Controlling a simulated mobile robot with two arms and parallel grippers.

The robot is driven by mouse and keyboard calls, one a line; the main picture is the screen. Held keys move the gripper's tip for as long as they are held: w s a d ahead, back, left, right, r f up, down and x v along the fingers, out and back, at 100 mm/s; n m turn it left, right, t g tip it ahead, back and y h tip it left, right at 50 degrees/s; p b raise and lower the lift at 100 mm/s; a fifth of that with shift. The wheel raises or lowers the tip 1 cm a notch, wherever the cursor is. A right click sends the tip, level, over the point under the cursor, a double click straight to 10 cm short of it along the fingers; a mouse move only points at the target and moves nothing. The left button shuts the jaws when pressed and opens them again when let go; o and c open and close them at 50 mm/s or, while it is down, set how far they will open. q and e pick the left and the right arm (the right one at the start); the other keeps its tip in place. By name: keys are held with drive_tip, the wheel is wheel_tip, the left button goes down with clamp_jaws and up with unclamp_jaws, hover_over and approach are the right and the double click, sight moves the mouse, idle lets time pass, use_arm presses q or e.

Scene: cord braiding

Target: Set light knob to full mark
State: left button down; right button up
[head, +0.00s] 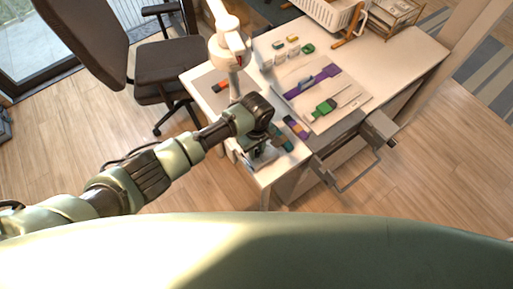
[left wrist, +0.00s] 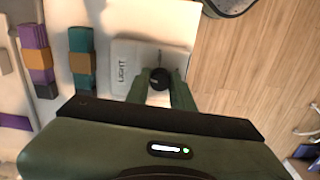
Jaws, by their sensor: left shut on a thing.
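The light knob (left wrist: 159,78) is a small dark round knob on a pale panel marked LIGHT (left wrist: 124,54), seen in the left wrist view. My left gripper (left wrist: 160,90) has its green fingers on either side of the knob and is shut on it. In the head view my left gripper (head: 258,150) reaches down to the near left corner of the table, and its wrist hides the knob. Any full mark is too small or hidden to read. My right gripper is not in view.
The white table (head: 413,58) carries a board with cords (head: 310,85), coloured bundles (head: 294,127) and a white lamp (head: 228,45). Teal (left wrist: 82,60) and purple (left wrist: 37,60) bundles lie left of the panel. A dark chair (head: 165,60) stands left of the table.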

use_arm(q)
drive_tip(key=m+p, duration=0.1)
drive_tip(key=m, duration=0.2)
drive_tip(key=shift+r+m, duration=0.1)
drive_tip(key=shift+m, duration=0.2)
drive_tip(key=m+p, duration=0.1)
drive_tip(key=m, duration=0.2)
drive_tip(key=shift+m, duration=0.3)
drive_tip(key=m+p, duration=0.1)
drive_tip(key=m, duration=0.2)
drive_tip(key=shift+m, duration=0.4)
drive_tip(key=m, duration=0.3)
drive_tip(key=shift+m, duration=0.3)
drive_tip(key=m, duration=0.3)
drive_tip(key=shift+m, duration=0.3)
drive_tip(key=m, duration=0.3)
drive_tip(key=shift+m, duration=0.3)
drive_tip(key=m, duration=0.3)
drive_tip(key=shift+m, duration=2.2)
